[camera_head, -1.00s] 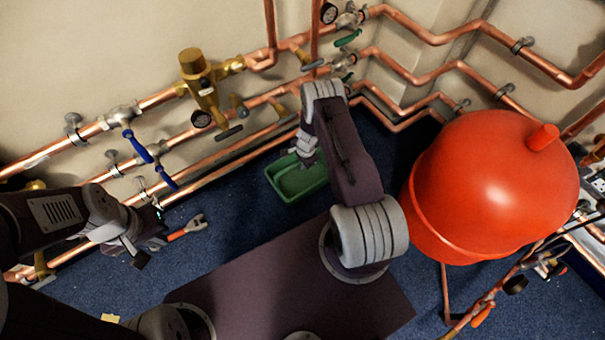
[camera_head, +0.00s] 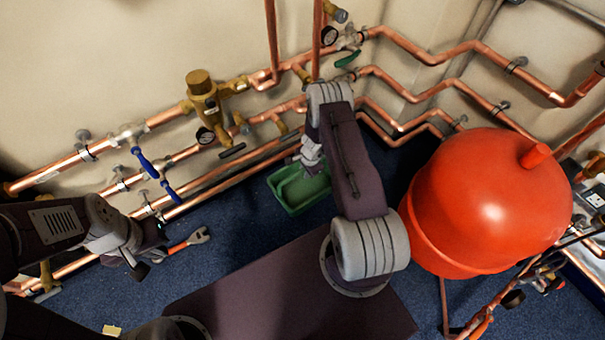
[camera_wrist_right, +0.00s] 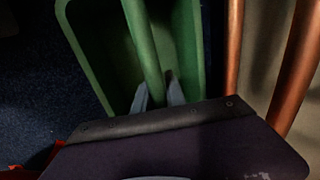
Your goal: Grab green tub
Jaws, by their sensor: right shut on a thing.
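The green tub (camera_head: 296,196) rests on the blue floor beside the copper pipes along the wall. My right gripper (camera_head: 312,163) is over the tub, partly hidden by its own arm. In the right wrist view the fingers of my right gripper (camera_wrist_right: 160,92) are closed around a green bar or handle (camera_wrist_right: 143,50) that crosses the tub (camera_wrist_right: 190,45). My left gripper (camera_head: 150,258) is at the left, near the pipes and apart from the tub. Its fingers are too small to tell whether they are open.
A red tank (camera_head: 490,200) stands to the right of my right arm. Copper pipes (camera_head: 215,178) with valves run along the wall close behind the tub. Blue floor is clear between the wrench and the tub.

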